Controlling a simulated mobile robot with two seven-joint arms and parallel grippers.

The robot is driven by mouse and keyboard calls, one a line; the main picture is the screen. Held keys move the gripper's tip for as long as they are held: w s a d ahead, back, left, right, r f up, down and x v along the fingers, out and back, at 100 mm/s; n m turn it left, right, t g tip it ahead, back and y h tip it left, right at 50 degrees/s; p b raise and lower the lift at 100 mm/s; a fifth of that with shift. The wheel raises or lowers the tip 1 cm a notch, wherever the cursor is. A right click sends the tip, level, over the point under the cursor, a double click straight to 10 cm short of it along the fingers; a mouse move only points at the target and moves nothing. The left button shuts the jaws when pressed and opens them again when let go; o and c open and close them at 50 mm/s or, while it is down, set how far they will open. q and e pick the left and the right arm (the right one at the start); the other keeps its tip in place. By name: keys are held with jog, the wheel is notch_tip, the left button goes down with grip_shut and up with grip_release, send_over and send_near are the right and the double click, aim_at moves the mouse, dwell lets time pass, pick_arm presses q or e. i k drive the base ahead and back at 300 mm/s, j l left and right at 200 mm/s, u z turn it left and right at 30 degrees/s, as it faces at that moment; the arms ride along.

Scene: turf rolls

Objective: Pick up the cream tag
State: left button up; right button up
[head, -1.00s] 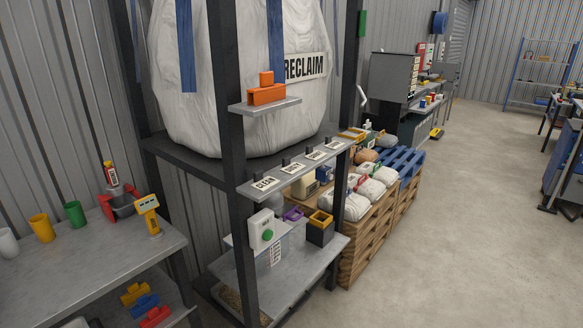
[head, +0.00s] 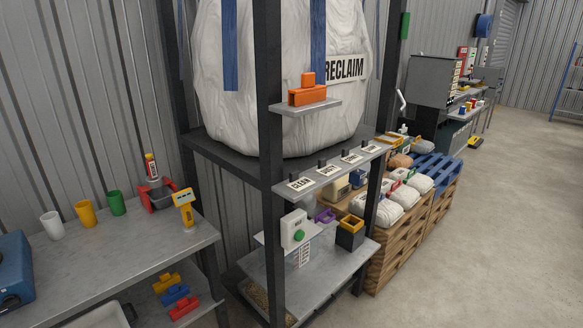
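Several pale, cream-looking tags with dark lettering sit in a row along the front of a narrow grey shelf (head: 318,180), each by a small black clip. They are the nearest tag (head: 300,184), a second tag (head: 328,171), a third tag (head: 352,159) and a fourth tag (head: 371,149). The lettering is too small to read surely, and I cannot tell which one is the cream tag by colour. Neither of my grippers is in view.
A dark frame post (head: 270,120) stands left of the tags. A big white RECLAIM bag (head: 230,110) hangs behind. A grey bench (head: 120,262) with cups is at left, loaded pallets (head: 400,250) at right. The concrete floor (head: 490,240) at right is clear.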

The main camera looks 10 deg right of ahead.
aim_at(327, 170)
jog(key=i+l+u, duration=0.1)
jog(key=u, duration=0.25)
jog(key=l+u, duration=0.3)
jog(key=i+l+u, duration=0.1)
jog(key=u, duration=0.25)
jog(key=l+u, duration=0.45)
jog(key=l, duration=0.4)
jog(key=l+u, duration=0.3)
jog(key=l, duration=1.15)
jog(key=k+l+u, duration=0.1)
jog(key=l, duration=0.5)
jog(key=k+l, duration=0.15)
jog(key=l, duration=0.4)
jog(key=i+u, duration=0.05)
